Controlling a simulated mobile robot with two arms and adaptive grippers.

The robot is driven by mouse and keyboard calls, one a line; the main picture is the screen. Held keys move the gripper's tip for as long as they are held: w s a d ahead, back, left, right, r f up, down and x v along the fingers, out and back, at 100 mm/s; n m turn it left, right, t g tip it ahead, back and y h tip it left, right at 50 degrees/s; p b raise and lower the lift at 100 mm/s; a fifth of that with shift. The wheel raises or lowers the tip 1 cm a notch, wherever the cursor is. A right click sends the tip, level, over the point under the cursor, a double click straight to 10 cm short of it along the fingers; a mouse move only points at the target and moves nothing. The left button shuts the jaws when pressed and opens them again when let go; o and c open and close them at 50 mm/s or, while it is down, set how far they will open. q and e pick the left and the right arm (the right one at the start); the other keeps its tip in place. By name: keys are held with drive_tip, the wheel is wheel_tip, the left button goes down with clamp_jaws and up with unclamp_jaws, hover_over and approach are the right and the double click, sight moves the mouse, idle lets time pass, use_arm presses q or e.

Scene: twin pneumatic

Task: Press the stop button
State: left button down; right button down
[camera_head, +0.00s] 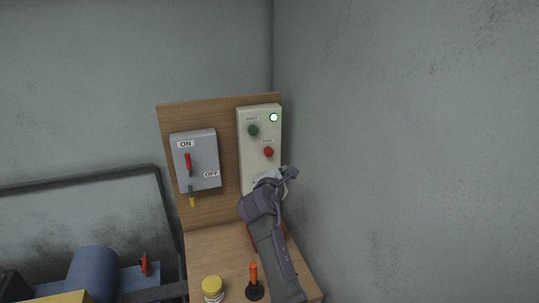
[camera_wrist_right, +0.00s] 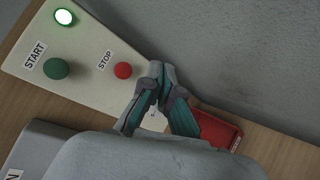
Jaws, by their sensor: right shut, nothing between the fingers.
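The red stop button (camera_head: 268,152) sits on a pale control box (camera_head: 245,150) fixed to a wooden board, below the green start button (camera_head: 253,131). A round lamp (camera_head: 273,118) at the box's top right glows greenish white. In the right wrist view the stop button (camera_wrist_right: 123,70) shows clear, with the STOP label beside it. My right gripper (camera_head: 291,172) is just below and right of the stop button in the head view. Its fingertips (camera_wrist_right: 158,70) are together and empty, close beside the button, with a visible gap between them in the picture. My left gripper is not in view.
A grey switch box (camera_head: 205,160) with a red lever stands left of the control box. A yellow-lidded jar (camera_head: 212,285) and an orange-handled lever (camera_head: 254,275) stand on the wooden surface below. A red object (camera_wrist_right: 218,130) lies near the fingers. A grey wall closes the right side.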

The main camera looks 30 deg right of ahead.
sight(269, 152)
drive_tip(key=w+b, duration=0.1)
drive_tip(key=w, duration=0.1)
drive_tip(key=w+d+b, duration=0.1)
drive_tip(key=w+b, duration=0.1)
drive_tip(key=w, duration=0.1)
drive_tip(key=w+d+b, duration=0.1)
drive_tip(key=w, duration=0.2)
drive_tip(key=shift+b, duration=0.35)
idle(0.9)
drive_tip(key=shift+w, duration=0.15)
drive_tip(key=shift+w+d, duration=0.1)
drive_tip(key=shift+w, duration=0.2)
